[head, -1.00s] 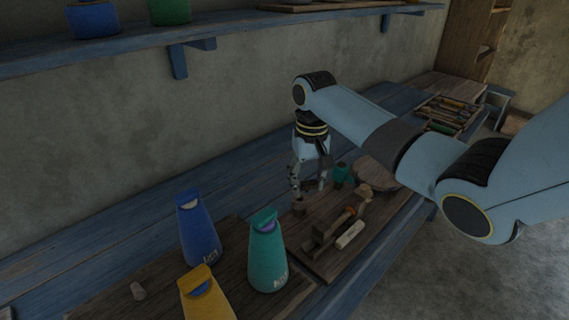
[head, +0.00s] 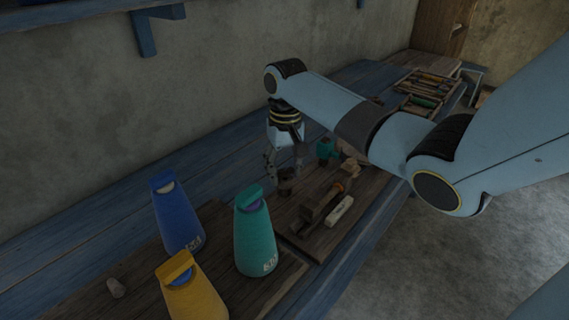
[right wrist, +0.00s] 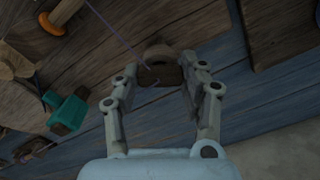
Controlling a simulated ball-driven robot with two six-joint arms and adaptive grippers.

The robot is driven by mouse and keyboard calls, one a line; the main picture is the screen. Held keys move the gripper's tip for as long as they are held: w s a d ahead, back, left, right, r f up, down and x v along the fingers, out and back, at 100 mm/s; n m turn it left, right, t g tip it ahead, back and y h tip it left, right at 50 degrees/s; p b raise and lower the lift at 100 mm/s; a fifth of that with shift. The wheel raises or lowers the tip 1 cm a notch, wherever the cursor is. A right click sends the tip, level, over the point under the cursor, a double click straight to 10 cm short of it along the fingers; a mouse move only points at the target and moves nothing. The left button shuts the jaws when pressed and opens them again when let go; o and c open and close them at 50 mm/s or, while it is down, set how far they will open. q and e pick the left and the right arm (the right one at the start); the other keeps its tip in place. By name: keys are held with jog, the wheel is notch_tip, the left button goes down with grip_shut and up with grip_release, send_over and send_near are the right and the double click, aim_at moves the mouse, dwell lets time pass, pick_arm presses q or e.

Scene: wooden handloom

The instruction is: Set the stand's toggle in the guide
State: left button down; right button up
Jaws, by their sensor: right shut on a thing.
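My right gripper (head: 284,178) is low over the dark wooden board, pointing down. In the right wrist view its fingers (right wrist: 160,75) are closed around a small dark wooden piece with a rounded top (right wrist: 158,56). A thin purple thread (right wrist: 112,28) runs from the upper left to this piece and ends in a small curl there. I cannot clearly tell the toggle from the guide. The wooden stand with an orange part (head: 338,187) lies to the right of the gripper in the head view; the orange part also shows in the right wrist view (right wrist: 52,22). My left gripper is out of view.
Blue (head: 176,215), teal (head: 255,240) and yellow (head: 190,293) bottles stand at the front left. A teal-headed tool (head: 325,150) is close behind the gripper, and a pale block (head: 339,211) lies beside the stand. A tool tray (head: 425,90) is far right.

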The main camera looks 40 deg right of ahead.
jog(key=shift+f, duration=0.1)
jog(key=o, duration=0.8)
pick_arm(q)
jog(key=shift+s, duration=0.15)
pick_arm(e)
notch_tip(320, 180, up, 12)
dwell(0.5)
